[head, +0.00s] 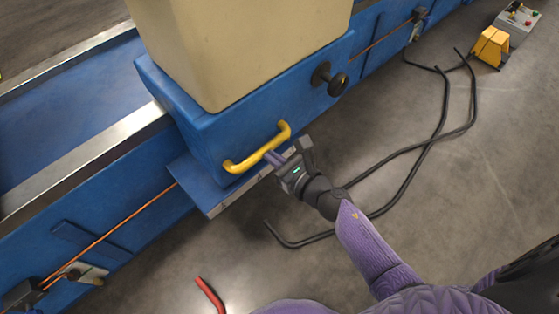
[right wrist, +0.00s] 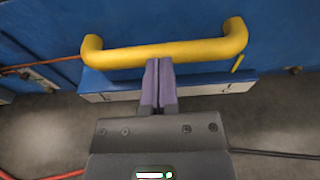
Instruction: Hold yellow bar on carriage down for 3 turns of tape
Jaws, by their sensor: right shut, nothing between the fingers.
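The yellow bar (head: 258,148) is a bent handle fixed to the side of the blue carriage (head: 195,120). In the right wrist view the yellow bar (right wrist: 165,53) runs across the upper middle. My right gripper (head: 272,157) is shut and empty, with its fingertips at the bar's middle. In the right wrist view the shut fingers of my right gripper (right wrist: 159,62) overlap the bar's lower edge; I cannot tell whether they touch it. No tape is clear in either view. My left gripper is not in view.
A large beige block (head: 240,45) sits on the carriage, with a black knob (head: 330,78) beside it. The carriage rides a long blue bed with metal rails (head: 85,158). Black cables (head: 405,185) and a yellow pedal (head: 491,46) lie on the grey floor. A red bar (head: 209,294) lies below.

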